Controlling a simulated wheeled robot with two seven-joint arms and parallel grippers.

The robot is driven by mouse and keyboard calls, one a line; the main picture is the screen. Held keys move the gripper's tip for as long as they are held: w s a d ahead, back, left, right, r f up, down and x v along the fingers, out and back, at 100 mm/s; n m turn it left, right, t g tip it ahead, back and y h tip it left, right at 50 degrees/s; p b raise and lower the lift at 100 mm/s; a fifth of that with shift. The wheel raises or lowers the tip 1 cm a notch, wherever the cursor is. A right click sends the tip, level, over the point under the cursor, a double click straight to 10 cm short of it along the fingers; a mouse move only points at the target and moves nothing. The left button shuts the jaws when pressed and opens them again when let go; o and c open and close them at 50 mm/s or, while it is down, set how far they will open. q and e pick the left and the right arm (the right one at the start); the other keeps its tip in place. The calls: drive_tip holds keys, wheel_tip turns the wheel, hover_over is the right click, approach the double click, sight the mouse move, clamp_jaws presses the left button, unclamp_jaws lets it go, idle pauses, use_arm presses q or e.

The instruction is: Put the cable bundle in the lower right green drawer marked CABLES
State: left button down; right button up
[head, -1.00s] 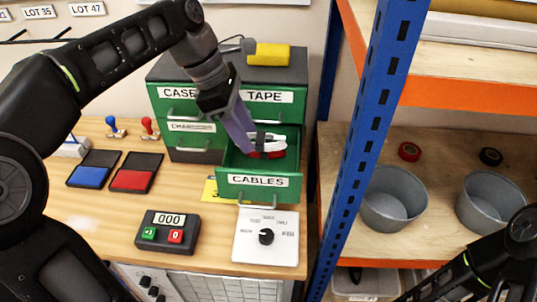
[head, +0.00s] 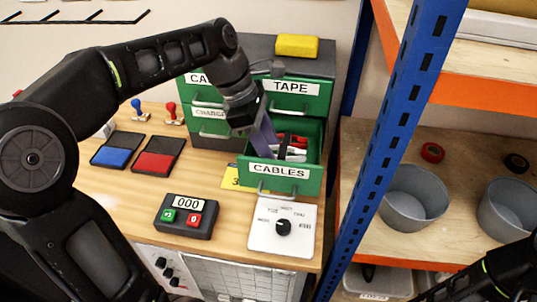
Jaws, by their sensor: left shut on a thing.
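The green CABLES drawer (head: 280,172) at the lower right of the cabinet is pulled open. The cable bundle (head: 294,152), red and white with a dark band, is inside the drawer's opening, behind its front panel. My left gripper (head: 268,146) reaches down into the drawer from above and is shut on the bundle at its left side. The fingertips are partly hidden, and I cannot tell whether the bundle touches the drawer floor. My right arm shows at the lower right corner, but its gripper is out of view.
The cabinet's TAPE drawer (head: 303,98) is closed just above. A yellow block (head: 297,46) lies on top. A blue shelf post (head: 405,150) stands to the right.

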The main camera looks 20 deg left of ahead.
use_arm(q)
drive_tip(key=shift+f, duration=1.85)
drive_tip(key=c, duration=1.1)
unclamp_jaws()
drive_tip(key=shift+f, duration=0.15)
drive_tip(key=shift+c, duration=0.2)
drive_tip(key=p+v, duration=0.3)
drive_tip(key=v, duration=0.9)
drive_tip(key=shift+r, duration=0.2)
